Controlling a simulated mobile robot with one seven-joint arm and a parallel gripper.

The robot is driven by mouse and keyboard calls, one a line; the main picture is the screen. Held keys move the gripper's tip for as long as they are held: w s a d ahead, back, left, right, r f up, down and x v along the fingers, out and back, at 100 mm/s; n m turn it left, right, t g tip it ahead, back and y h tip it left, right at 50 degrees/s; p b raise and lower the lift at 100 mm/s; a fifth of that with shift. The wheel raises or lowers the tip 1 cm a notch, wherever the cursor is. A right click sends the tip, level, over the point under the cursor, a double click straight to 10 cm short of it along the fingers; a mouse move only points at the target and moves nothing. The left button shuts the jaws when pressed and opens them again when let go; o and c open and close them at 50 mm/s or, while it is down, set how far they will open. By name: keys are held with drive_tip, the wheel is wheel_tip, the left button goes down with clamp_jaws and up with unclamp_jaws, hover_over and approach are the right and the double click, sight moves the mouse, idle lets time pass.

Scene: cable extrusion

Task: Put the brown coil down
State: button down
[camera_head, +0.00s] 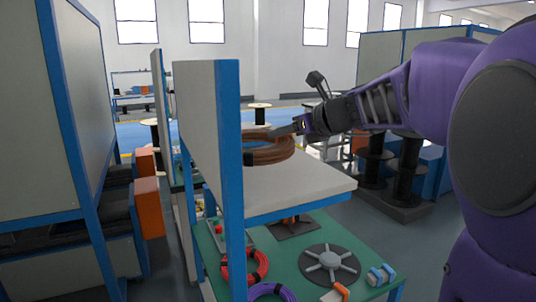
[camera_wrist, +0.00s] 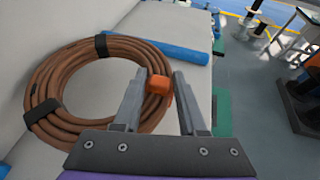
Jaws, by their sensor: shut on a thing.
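The brown coil (camera_head: 270,155) is at the white upper shelf (camera_head: 300,182) of the workbench, beside the upright panel. In the wrist view the coil (camera_wrist: 48,97) lies roughly flat over the pale surface, with black bands around it. My gripper (camera_head: 291,129) is at the coil's right side in the head view. Part of the coil is hidden behind the fingers. I cannot tell whether the coil rests fully on the shelf.
A blue-edged panel (camera_head: 229,150) stands close to the coil's left. Below, the green bench (camera_head: 305,260) holds a red coil (camera_head: 243,268), a purple coil (camera_head: 272,292) and a grey reel (camera_head: 330,261). The shelf's front right is bare. A blue bar (camera_wrist: 160,48) lies beyond the coil.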

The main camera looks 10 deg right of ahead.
wheel_tip(320, 180, down, 4)
drive_tip(key=shift+f+b, duration=0.1)
drive_tip(key=shift+b, duration=0.6)
drive_tip(key=shift+c, duration=2.3)
unclamp_jaws()
drive_tip(key=shift+s, duration=0.1)
